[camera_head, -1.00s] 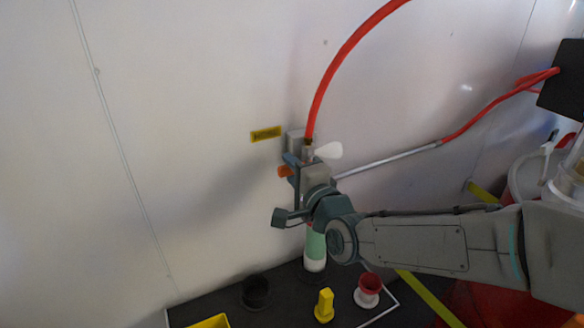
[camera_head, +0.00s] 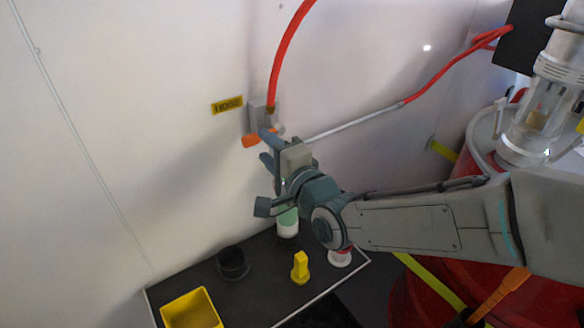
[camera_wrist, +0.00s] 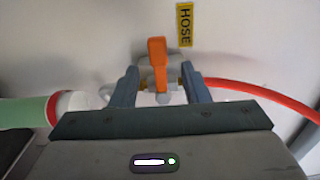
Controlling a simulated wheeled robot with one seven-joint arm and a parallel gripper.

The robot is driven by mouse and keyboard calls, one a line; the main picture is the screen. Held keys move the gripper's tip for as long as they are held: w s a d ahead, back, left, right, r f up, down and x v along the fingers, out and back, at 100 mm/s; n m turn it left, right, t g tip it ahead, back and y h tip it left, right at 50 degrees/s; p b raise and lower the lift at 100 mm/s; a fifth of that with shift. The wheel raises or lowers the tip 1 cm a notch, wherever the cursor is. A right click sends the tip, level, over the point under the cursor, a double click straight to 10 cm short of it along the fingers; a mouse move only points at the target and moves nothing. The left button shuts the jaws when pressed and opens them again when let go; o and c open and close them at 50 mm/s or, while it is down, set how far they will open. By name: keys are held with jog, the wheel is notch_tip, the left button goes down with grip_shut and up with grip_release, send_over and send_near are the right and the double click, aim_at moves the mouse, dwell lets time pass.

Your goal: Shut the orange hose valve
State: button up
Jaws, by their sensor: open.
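The orange hose valve handle (camera_head: 250,141) sits on the grey valve body (camera_head: 262,113) at the wall, below the end of the red hose (camera_head: 285,50). In the wrist view the orange handle (camera_wrist: 157,55) points up the picture, and its lower part lies between my two fingers. My gripper (camera_wrist: 160,88) is open, with one finger on each side of the valve. I cannot tell whether either finger touches it. In the head view my gripper (camera_head: 268,148) is just below and right of the valve and partly covers it.
A yellow HOSE label (camera_head: 227,105) is on the wall. Below is a black tray (camera_head: 220,250) with a green-and-white bottle (camera_head: 288,223), a black cup (camera_head: 233,263), a yellow piece (camera_head: 300,268) and a yellow bin (camera_head: 190,308). A red drum (camera_head: 410,295) stands at right.

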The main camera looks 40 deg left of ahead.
jog(key=p+v, duration=0.3)
jog(key=v, duration=0.5)
jog(key=shift+d, duration=0.4)
